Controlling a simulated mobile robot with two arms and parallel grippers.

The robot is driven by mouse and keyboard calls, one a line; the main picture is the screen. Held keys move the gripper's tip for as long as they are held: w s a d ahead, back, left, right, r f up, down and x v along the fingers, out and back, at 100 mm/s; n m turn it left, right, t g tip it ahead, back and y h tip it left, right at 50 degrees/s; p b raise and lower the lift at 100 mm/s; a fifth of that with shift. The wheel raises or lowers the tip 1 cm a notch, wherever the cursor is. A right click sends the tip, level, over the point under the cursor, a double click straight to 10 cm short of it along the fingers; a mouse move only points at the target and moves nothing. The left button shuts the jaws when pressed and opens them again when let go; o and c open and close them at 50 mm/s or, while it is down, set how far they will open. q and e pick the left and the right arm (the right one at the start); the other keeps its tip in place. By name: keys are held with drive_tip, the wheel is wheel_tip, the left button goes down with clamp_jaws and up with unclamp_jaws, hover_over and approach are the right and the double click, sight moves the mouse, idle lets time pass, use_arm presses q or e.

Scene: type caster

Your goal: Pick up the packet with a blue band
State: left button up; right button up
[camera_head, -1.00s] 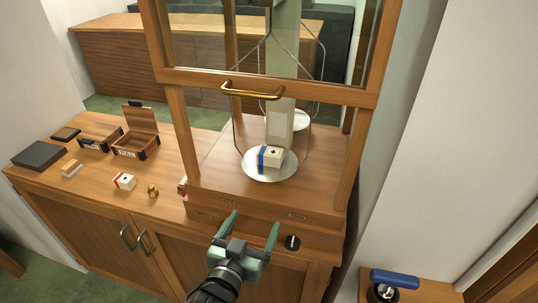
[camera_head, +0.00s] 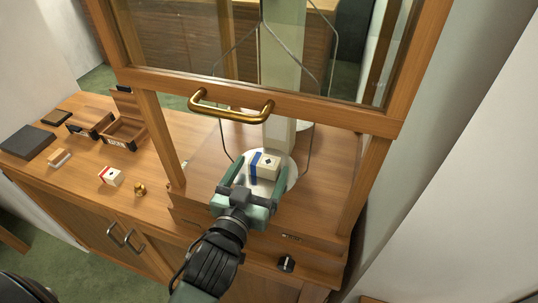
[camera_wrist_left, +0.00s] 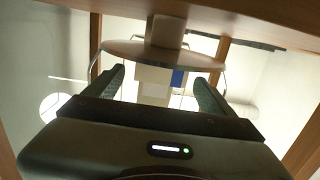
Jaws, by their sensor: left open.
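The packet with a blue band (camera_head: 264,164) is cream with a dark mark on top and sits on a round metal scale pan (camera_head: 289,176) inside the glazed wooden case. My left gripper (camera_head: 258,175) is open, with a finger to each side of the packet in the head view. In the left wrist view the packet (camera_wrist_left: 155,82), with its blue patch, shows between the two open fingers. I cannot tell how far the fingers reach along its sides. The gripper hides part of the pan. My right gripper is not in view.
The raised sash with its brass handle (camera_head: 232,106) hangs above my gripper. Case posts (camera_head: 162,140) stand at both sides. On the counter to the left are a red-banded packet (camera_head: 111,176), a small brass weight (camera_head: 140,189) and an open wooden box (camera_head: 125,133).

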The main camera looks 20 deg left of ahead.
sight(266, 158)
use_arm(q)
drive_tip(key=shift+w+r+p, duration=0.2)
drive_tip(key=shift+w+p, duration=0.2)
drive_tip(key=shift+w, duration=0.2)
drive_tip(key=shift+w+r+p, duration=0.15)
drive_tip(key=shift+w+p, duration=0.2)
drive_tip(key=shift+w, duration=0.25)
drive_tip(key=w, duration=0.1)
drive_tip(key=w+p, duration=0.1)
drive_tip(key=w, duration=0.1)
drive_tip(key=shift+w+d+f, duration=0.1)
drive_tip(key=shift+w+f, duration=0.15)
drive_tip(key=shift+w, duration=0.05)
drive_tip(key=shift+w+f, duration=0.1)
drive_tip(key=shift+w, duration=0.1)
drive_tip(key=shift+s, duration=0.1)
drive_tip(key=c, duration=1.7)
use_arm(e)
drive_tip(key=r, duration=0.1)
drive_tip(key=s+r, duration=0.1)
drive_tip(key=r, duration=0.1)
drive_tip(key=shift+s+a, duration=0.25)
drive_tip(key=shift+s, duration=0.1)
